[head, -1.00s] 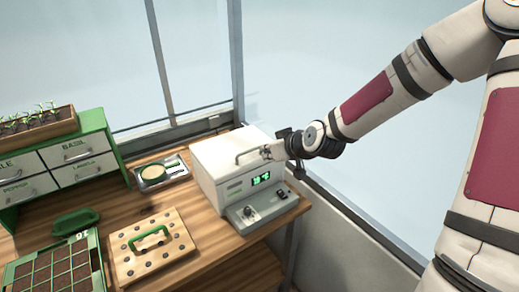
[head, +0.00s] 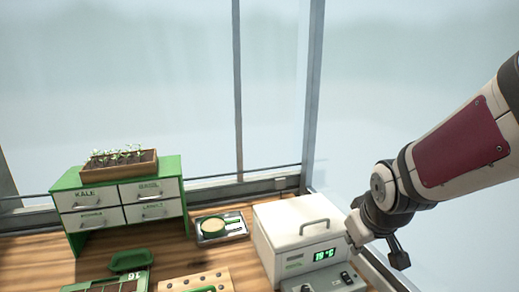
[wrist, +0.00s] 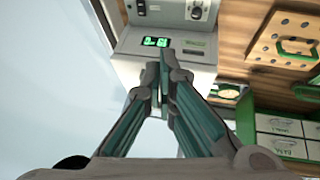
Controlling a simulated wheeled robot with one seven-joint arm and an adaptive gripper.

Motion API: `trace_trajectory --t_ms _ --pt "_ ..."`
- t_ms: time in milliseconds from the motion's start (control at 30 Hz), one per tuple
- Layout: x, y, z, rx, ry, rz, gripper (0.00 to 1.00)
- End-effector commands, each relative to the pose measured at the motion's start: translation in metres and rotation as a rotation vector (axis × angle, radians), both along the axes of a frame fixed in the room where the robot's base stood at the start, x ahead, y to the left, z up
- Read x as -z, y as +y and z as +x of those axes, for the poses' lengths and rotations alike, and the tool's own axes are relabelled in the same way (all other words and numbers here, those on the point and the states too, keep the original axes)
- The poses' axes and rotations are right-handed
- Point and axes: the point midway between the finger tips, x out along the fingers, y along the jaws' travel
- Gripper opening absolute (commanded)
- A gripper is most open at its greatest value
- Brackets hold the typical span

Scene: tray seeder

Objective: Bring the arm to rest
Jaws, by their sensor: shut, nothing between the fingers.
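A green cabinet (head: 180,170) with labelled drawers and a seedling planter (head: 120,163) stands left. A small metal tray (head: 220,240) lies between cabinet and box. A perforated board (head: 218,277) and a green seed tray (head: 76,288) are in front. Window posts stand behind; free air lies above the table.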

Motion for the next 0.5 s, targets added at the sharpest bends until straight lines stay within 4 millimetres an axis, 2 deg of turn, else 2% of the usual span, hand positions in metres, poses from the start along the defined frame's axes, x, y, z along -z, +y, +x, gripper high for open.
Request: trace_trajectory --t_ms 200,500 --pt "-0.036 0.004 -0.041 0.084 0.005 -0.009 0.00" --pt "-0.071 0.010 -0.108 0.190 0.009 0.080 0.00"
